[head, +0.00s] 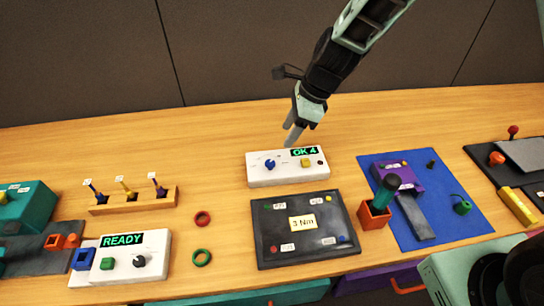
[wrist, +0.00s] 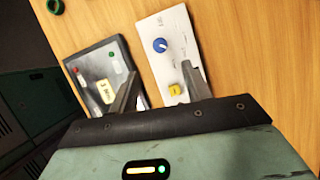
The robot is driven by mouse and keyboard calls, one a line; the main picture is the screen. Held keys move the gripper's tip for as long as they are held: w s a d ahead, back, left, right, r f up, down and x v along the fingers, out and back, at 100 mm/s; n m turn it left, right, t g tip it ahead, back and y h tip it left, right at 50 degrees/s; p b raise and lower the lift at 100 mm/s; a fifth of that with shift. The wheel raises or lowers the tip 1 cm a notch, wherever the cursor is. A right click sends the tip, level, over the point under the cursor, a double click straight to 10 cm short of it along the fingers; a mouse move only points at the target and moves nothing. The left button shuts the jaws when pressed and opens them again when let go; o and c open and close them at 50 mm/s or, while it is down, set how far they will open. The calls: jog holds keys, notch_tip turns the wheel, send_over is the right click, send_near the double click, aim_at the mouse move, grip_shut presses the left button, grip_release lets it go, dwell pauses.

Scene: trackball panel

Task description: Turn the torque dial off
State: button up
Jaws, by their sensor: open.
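A white panel (head: 285,176) with a green display reading "OK 4" stands at the middle of the table. It carries a blue dial (head: 270,163) on the left and a yellow square knob (head: 305,163) on the right. I cannot read which is labelled torque. My gripper (head: 292,135) is open and empty, pointing down above the panel's back edge. In the wrist view the blue dial (wrist: 160,45) lies ahead between the fingers' lines, and the yellow knob (wrist: 175,90) is close beside the right finger. The display is hidden there.
A dark tray (head: 262,240) marked "3 Nm" lies in front of the panel. A second white panel (head: 155,265) reading "READY" has a dark dial (head: 139,261). The table behind is clear.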

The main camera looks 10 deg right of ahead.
aim_at(271, 162)
jog(key=x, duration=1)
jog(key=shift+a+f+p, duration=0.2)
jog(key=shift+f+p, duration=0.15)
jog(key=c, duration=1)
